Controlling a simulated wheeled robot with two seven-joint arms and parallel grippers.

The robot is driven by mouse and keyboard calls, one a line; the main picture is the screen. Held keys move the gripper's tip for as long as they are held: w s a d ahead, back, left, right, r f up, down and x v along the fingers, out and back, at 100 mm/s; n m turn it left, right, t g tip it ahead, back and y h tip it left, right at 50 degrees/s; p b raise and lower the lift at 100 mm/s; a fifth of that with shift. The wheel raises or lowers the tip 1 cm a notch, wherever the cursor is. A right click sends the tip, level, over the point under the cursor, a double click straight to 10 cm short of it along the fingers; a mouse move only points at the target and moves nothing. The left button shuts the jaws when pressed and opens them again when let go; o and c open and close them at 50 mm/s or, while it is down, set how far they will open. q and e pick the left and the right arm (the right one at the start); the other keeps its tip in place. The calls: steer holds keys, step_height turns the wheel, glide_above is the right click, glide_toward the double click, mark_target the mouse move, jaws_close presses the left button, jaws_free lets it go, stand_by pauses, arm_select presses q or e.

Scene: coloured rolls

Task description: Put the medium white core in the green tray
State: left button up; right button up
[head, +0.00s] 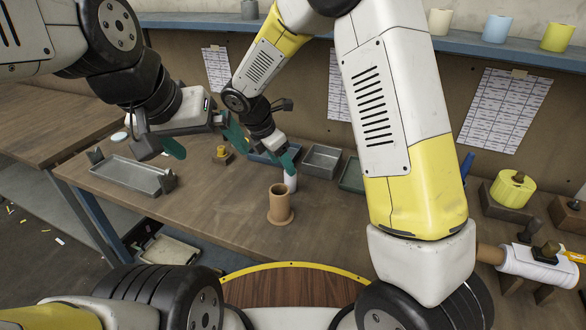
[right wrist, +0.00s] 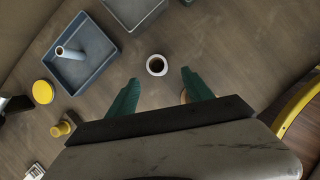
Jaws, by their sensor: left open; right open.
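The white core (head: 290,183) stands upright on the table, just behind a tan core with a wider foot (head: 280,207). My right gripper (head: 285,160) is open above the white core. In the right wrist view, the white core's open top (right wrist: 157,65) lies just ahead of the gap between the fingertips (right wrist: 160,80), apart from both. The green tray (head: 350,176) is to the right of the white core, partly hidden by my right arm. My left gripper (head: 205,143) is open and empty at the left.
A grey tray (head: 321,160) and a blue tray (right wrist: 75,78) holding a blue-grey core (right wrist: 72,53) stand behind. A long metal tray (head: 125,176) is at the left. A yellow roll (head: 512,188) and a white roll (head: 535,268) are at the right. The front middle table is clear.

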mark_target(290, 180)
steer(key=x, duration=0.7)
steer(key=shift+w+d+f, duration=0.1)
steer(key=shift+w, duration=0.15)
jaws_close()
